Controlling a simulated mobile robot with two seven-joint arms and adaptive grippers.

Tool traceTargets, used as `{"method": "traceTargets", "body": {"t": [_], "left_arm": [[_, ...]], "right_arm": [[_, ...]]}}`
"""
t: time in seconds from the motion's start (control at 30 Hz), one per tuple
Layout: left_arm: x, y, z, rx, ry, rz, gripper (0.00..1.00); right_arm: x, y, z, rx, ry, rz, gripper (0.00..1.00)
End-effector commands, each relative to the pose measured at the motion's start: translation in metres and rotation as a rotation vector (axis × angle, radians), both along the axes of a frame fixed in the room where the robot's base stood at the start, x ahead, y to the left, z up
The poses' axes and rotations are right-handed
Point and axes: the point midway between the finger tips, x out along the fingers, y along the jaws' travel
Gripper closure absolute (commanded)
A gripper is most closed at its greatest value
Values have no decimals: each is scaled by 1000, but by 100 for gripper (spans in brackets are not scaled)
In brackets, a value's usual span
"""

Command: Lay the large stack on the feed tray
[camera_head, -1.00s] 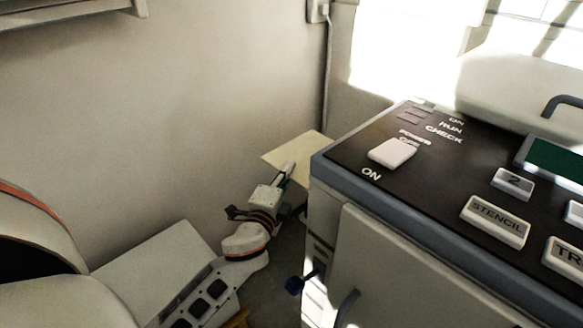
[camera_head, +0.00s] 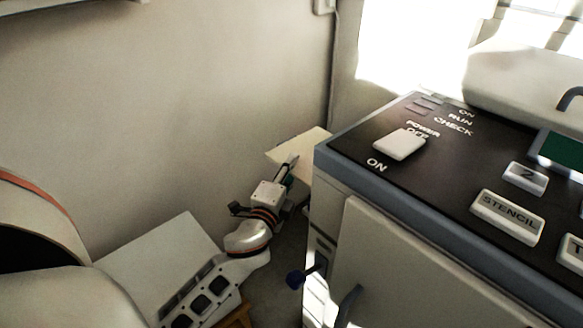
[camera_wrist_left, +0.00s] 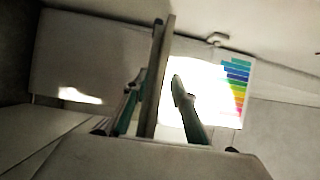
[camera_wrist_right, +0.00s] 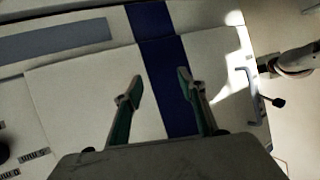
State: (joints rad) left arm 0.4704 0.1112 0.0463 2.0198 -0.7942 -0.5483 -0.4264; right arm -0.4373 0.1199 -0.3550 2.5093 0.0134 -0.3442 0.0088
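The large stack is a thin, flat cream slab (camera_head: 309,143) beside the machine's left edge in the head view. My left gripper (camera_head: 291,160) reaches up to it, with the fingers at its near edge. In the left wrist view the stack (camera_wrist_left: 165,60) stands edge-on between the fingers. The left finger lies close against it; a slight gap seems to show at the right fingertip. My right gripper (camera_wrist_right: 158,82) is open and empty over a pale surface with a dark blue band; it is outside the head view. I cannot make out the feed tray for certain.
A large machine (camera_head: 375,195) with a black control panel fills the right. A white block (camera_head: 160,262) is at lower left. The wall is behind.

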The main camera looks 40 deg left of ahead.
Motion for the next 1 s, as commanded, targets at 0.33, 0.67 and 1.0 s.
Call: {"method": "traceTargets", "body": {"t": [0.33, 0.67, 1.0], "left_arm": [[-45, -19, -2, -5, 1, -1, 74], [-98, -42, -1, -4, -3, 0, 74], [-110, -47, 0, -1, -5, -1, 74]], "right_arm": [[0, 1, 1, 1, -2, 2, 60], [1, 1, 1, 2, -4, 3, 60], [1, 1, 1, 1, -4, 3, 60]]}}
